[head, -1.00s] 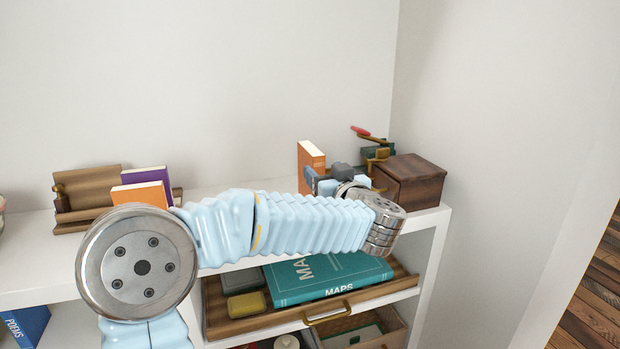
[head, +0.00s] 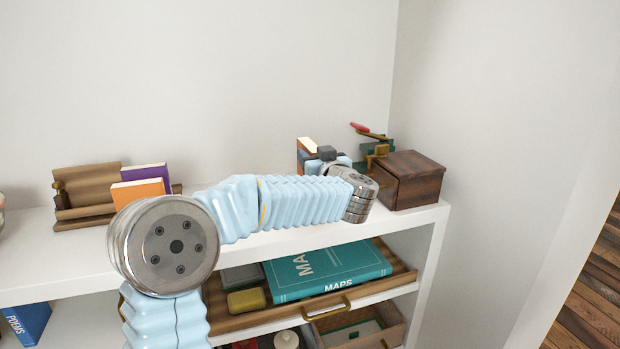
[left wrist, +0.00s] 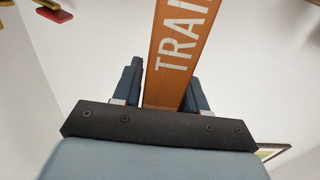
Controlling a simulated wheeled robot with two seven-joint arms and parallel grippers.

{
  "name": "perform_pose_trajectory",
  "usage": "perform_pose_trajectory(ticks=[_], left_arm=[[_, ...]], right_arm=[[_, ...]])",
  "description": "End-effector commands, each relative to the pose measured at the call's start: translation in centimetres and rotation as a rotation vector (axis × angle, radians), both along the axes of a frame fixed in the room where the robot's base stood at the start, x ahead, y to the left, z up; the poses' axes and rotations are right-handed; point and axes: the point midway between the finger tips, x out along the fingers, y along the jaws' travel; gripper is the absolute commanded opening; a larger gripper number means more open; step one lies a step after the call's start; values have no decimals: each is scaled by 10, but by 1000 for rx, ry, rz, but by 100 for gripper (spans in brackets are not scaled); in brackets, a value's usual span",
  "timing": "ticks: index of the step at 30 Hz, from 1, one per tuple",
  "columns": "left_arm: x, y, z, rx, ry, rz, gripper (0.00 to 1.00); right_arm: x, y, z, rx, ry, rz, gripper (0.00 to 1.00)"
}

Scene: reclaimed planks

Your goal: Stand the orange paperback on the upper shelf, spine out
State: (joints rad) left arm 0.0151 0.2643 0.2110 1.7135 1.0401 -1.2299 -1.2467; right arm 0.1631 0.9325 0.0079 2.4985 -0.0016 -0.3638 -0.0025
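The orange paperback (head: 301,158) stands upright on the white top shelf, beside the wooden box. Its lower part is hidden by my left arm in the head view. In the left wrist view its orange spine (left wrist: 178,50) shows large white letters beginning "TRAI". My left gripper (head: 322,155) is at the book. In the left wrist view its two dark blue fingers stand either side of the book, with a thin gap on the left, so it looks open around it. The right finger is close to or touching the book; I cannot tell which. My right gripper is not in view.
A dark wooden box (head: 413,180) and a brass-and-green object with a red handle (head: 376,145) stand just right. A wooden holder (head: 88,190), a purple book (head: 150,172) and another orange book (head: 138,191) are at left.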

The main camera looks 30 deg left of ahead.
Motion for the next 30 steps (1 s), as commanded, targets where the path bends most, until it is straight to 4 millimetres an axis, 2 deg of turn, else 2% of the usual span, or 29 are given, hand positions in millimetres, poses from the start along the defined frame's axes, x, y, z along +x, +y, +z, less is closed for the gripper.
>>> perform_pose_trajectory(ticks=[1, 8, 23, 26, 30], left_arm=[[0, 0, 0, 0, 0, 0, 34], [0, 0, 0, 0, 0, 0, 0], [0, 0, 5, 0, -3, 0, 0], [0, 0, 14, 0, -3, 1, 0], [-1, -1, 38, -1, -6, -2, 0]], right_arm=[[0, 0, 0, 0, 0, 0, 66], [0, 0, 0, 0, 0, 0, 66], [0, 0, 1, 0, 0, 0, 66], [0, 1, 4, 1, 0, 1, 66], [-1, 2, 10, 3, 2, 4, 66]])
